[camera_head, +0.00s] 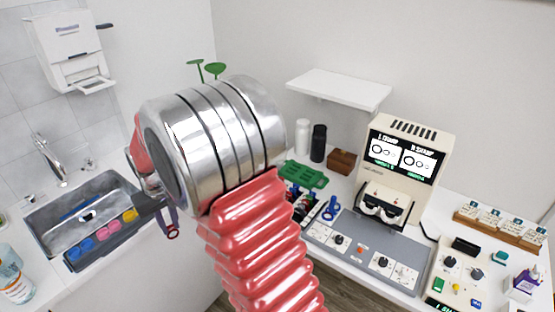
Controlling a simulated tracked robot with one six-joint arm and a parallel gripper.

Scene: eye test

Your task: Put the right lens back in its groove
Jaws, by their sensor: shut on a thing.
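My gripper (168,218) is at the left, partly hidden behind my own arm, near the right end of a grey tray. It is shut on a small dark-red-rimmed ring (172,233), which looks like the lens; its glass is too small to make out. The eye test machine (417,130) stands at the right on the counter, with two lit screens. Its pale lens holder (384,208) shows at the front, far to the right of my gripper. The grooves in it are too small to tell apart.
The grey tray (72,263) with several coloured discs lies by the sink (55,212). A blue-handled tool (331,208), a green tray (303,174), two bottles and a brown box (342,161) stand left of the machine. A control panel (352,250) lies before it. A wall shelf (338,88) hangs above.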

